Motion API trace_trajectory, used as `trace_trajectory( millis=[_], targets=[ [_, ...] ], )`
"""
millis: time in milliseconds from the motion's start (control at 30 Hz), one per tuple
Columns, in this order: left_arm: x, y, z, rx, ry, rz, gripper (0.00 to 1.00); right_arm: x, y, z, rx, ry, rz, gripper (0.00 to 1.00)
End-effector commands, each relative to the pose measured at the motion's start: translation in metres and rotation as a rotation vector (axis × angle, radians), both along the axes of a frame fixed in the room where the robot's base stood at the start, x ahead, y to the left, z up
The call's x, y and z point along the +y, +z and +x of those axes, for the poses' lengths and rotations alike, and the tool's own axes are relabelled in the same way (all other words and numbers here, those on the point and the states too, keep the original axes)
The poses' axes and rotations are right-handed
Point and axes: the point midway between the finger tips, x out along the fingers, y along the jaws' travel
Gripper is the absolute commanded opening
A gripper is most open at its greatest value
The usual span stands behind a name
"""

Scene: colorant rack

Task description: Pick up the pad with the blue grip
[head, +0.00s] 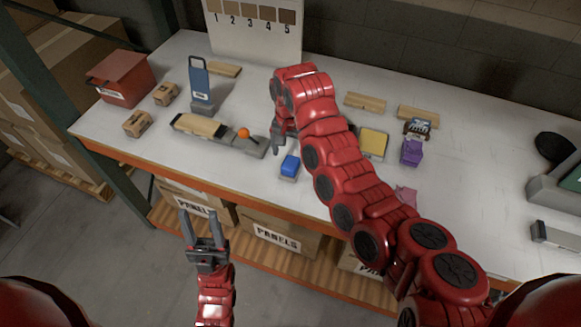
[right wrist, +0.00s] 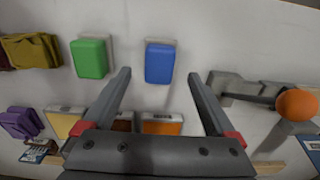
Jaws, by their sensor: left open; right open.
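The pad with the blue grip (head: 289,166) lies on the white table, left of my right arm, and its blue block sits on a pale base. In the right wrist view the blue grip (right wrist: 160,64) appears beyond and between my fingertips. My right gripper (head: 283,145) is open and empty, above the table close to the pad. Its two fingers show in the right wrist view (right wrist: 158,76), apart from the pad. My left gripper (head: 203,212) is open and empty, in front of the table's front edge.
A green-grip pad (right wrist: 90,58) lies beside the blue one in the right wrist view. A grey tool with an orange ball (head: 243,132) lies to the left. A purple block (head: 411,153) and yellow pad (head: 373,142) are to the right. A red bin (head: 122,78) stands far left.

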Motion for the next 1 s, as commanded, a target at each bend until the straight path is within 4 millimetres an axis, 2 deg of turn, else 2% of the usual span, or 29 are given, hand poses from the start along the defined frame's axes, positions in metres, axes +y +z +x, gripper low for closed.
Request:
trace_trajectory(
  millis=[300,367,433,600,800,1000],
  targets=[
    [0.0,0.005,0.0,0.0,0.0,0.0,0.5,0.0,-0.019,0.001,-0.002,0.001,0.0,0.91],
    [0.0,0.016,0.0,0.0,0.0,0.0,0.5,-0.003,-0.023,0.001,0.005,-0.001,-0.004,0.91],
    [0.0,0.024,0.0,0.0,0.0,0.0,0.5,-0.003,-0.034,0.001,0.005,0.001,-0.004,0.91],
    [0.0,0.028,0.0,0.0,0.0,0.0,0.5,-0.002,-0.055,0.001,0.003,0.001,-0.001,0.91],
    [0.0,0.027,0.0,0.0,0.0,0.0,0.5,-0.002,-0.057,0.002,0.0,0.0,0.0,0.91],
    [0.0,0.027,0.0,0.0,0.0,0.0,0.5,-0.002,-0.057,0.002,-0.001,0.0,0.001,0.55]
  ],
)
